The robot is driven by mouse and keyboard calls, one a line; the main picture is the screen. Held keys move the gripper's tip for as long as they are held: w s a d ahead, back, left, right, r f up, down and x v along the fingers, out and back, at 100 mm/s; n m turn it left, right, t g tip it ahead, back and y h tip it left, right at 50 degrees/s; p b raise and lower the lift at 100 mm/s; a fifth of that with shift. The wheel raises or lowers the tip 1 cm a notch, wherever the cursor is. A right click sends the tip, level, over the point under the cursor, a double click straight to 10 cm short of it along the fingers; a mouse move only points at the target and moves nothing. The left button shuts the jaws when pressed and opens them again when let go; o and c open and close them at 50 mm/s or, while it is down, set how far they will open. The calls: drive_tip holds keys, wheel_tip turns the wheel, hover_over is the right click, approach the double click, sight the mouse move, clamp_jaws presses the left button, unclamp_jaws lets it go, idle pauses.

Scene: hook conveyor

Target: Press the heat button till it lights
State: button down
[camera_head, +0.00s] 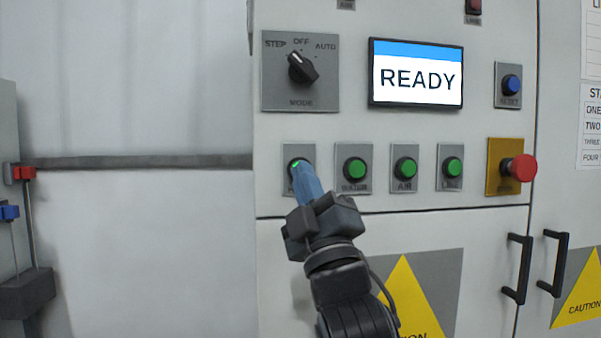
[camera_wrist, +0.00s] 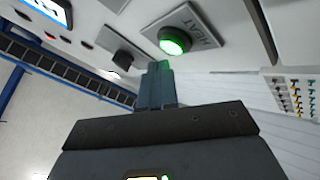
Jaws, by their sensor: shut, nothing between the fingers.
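The heat button (camera_wrist: 174,41) is round and green on a grey plate marked HEAT. It glows bright in the wrist view, with a pale centre and a green tint on my fingertips. In the head view the button (camera_head: 297,163) is the leftmost of the row, its lower part and label hidden by my fingers. My gripper (camera_head: 303,170) is shut and empty, its blue-grey fingers pointing up at the button. In the wrist view the fingertips (camera_wrist: 160,68) are just below the button; whether they touch it I cannot tell.
Green WATER (camera_head: 355,168), AIR (camera_head: 405,168) and another button (camera_head: 452,167) continue the row. A red mushroom button (camera_head: 521,167) is at right. Above are the mode knob (camera_head: 302,69), a screen reading READY (camera_head: 417,75) and a blue reset button (camera_head: 511,84). Black door handles (camera_head: 518,268) stick out lower right.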

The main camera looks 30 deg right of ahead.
drive_tip(key=shift+s, duration=0.1)
drive_tip(key=shift+s+a+b, duration=0.25)
drive_tip(key=shift+s, duration=0.5)
drive_tip(key=shift+s+a+b, duration=0.25)
drive_tip(key=shift+s, duration=0.55)
drive_tip(key=shift+s+a+b, duration=0.25)
drive_tip(key=shift+s, duration=0.5)
drive_tip(key=s+f+m+g+y, duration=0.15)
drive_tip(key=s+f, duration=0.25)
drive_tip(key=f, duration=0.5)
drive_tip(key=s+f+g+y, duration=0.1)
drive_tip(key=s+f+g, duration=0.1)
drive_tip(key=s+f, duration=0.5)
drive_tip(key=s+f+m+g+y, duration=0.1)
drive_tip(key=s+f+g+y, duration=0.1)
drive_tip(key=f, duration=0.8)
drive_tip(key=s+f+m+g+h, duration=0.1)
drive_tip(key=s+f+m+g, duration=0.2)
drive_tip(key=s, duration=0.9)
drive_tip(key=s+f+m+g, duration=0.3)
drive_tip(key=s+f+m, duration=0.2)
drive_tip(key=s, duration=0.8)
wheel_tip(320, 180, down, 3)
drive_tip(key=shift+s+d+f+h, duration=0.1)
drive_tip(key=shift+s+d+h, duration=0.15)
drive_tip(key=shift+d+h, duration=0.1)
